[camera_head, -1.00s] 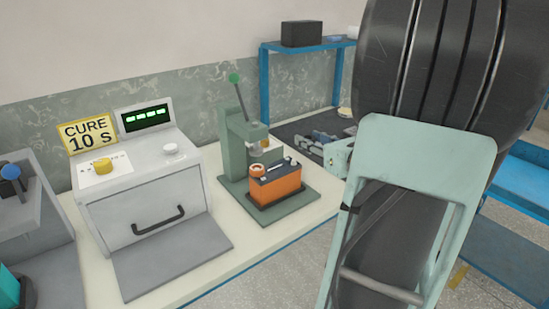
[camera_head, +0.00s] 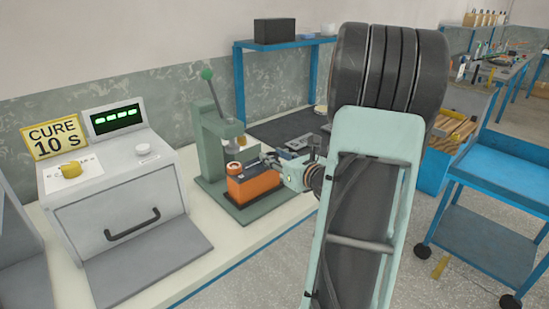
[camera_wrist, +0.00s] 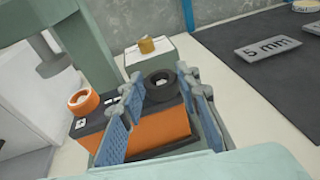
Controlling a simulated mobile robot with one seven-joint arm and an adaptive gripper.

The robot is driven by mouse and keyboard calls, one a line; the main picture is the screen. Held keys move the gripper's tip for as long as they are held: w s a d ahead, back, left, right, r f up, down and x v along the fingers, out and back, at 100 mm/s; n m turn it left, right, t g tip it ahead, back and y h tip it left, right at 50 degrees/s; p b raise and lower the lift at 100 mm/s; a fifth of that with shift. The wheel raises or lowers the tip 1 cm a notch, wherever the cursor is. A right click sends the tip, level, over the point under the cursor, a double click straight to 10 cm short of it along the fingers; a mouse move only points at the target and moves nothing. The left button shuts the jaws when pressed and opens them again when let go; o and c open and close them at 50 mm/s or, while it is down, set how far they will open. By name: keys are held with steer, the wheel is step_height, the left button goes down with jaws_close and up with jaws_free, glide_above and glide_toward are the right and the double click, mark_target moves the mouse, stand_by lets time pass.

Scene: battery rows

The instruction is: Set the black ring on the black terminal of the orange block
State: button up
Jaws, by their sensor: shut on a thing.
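The orange block (camera_head: 256,187) with a dark top stands on the base of the green press. It also fills the lower middle of the wrist view (camera_wrist: 165,128). An orange ring (camera_wrist: 83,101) sits on its left end. My gripper (camera_wrist: 163,86) is over the right end of the block, its blue fingers either side of the black ring (camera_wrist: 158,93), shut on it. A small pale spot shows in the ring's hole. I cannot tell whether the ring rests on the black terminal, which the ring and fingers hide. In the head view my gripper (camera_head: 278,164) reaches the block from the right.
The green press (camera_head: 211,140) rises close behind the block. A grey oven (camera_head: 115,195) with a "CURE 10 S" sign stands left. A dark mat (camera_wrist: 265,60) with a "5 mm" plate lies right. A blue cart (camera_head: 490,215) stands farther right.

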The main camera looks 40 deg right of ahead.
steer(key=shift+f, duration=0.15)
steer(key=o, duration=0.8)
steer(key=shift+r, duration=0.2)
steer(key=p+v, duration=0.1)
steer(key=v, duration=1.1)
